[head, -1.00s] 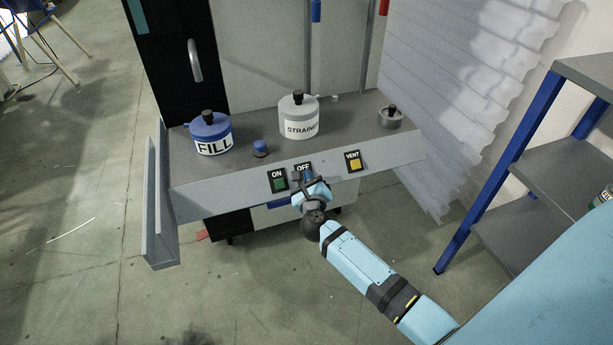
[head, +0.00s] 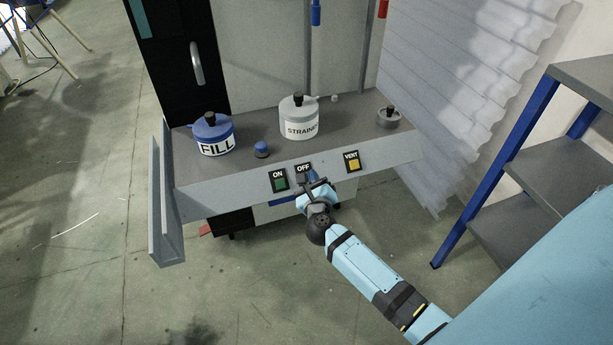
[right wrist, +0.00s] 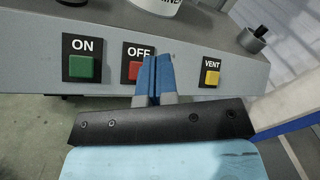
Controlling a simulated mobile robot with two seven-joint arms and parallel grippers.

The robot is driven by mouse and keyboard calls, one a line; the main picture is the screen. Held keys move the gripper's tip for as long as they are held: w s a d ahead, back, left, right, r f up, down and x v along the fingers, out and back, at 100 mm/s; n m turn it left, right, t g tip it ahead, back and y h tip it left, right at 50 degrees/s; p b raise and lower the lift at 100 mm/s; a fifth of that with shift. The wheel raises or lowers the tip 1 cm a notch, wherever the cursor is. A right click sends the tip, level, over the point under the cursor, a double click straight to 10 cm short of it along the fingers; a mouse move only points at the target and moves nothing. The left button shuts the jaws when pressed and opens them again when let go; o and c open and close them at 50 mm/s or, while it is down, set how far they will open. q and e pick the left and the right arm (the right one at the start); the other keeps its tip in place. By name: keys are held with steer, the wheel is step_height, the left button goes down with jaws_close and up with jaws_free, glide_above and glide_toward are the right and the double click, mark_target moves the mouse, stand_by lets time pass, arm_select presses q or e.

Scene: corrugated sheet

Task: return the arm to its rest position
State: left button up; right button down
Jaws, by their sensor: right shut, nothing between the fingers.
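My right arm (head: 368,272) reaches in from the lower right toward the grey bench. My right gripper (head: 312,180) is just in front of the bench's front panel, below the OFF label. In the right wrist view the two blue fingertips (right wrist: 154,76) are together with nothing between them. They partly cover the red OFF button (right wrist: 136,71). I cannot tell from this view how far they are from the panel. The green ON button (right wrist: 83,68) is to their left and the yellow VENT button (right wrist: 212,77) to their right. My left gripper is not in view.
The bench top (head: 243,164) holds a blue FILL pot (head: 212,135), a white STRAINER pot (head: 299,119), a blue knob (head: 262,149) and a small grey pot (head: 388,117). A shelf unit with blue posts (head: 497,168) stands at the right. Floor (head: 250,290) in front is clear.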

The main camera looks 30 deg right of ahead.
stand_by(0.5)
steer(key=s+a+r+n+y+p, duration=0.2)
steer(key=s+a+n+y+p, duration=0.7)
steer(key=n, duration=1.6)
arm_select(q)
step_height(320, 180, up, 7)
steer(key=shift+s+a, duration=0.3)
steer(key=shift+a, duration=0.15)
arm_select(e)
steer(key=s+a+f+n+g+y, duration=0.1)
steer(key=s+a+n+g, duration=0.1)
steer(key=s+n, duration=0.4)
steer(key=s+a+f+n+g+y, duration=0.1)
steer(key=s+a+n, duration=0.4)
steer(key=s, duration=0.5)
steer(key=shift+s+f+n+g, duration=0.35)
steer(key=shift+f+n+g, duration=0.1)
steer(key=shift+n+g, duration=0.5)
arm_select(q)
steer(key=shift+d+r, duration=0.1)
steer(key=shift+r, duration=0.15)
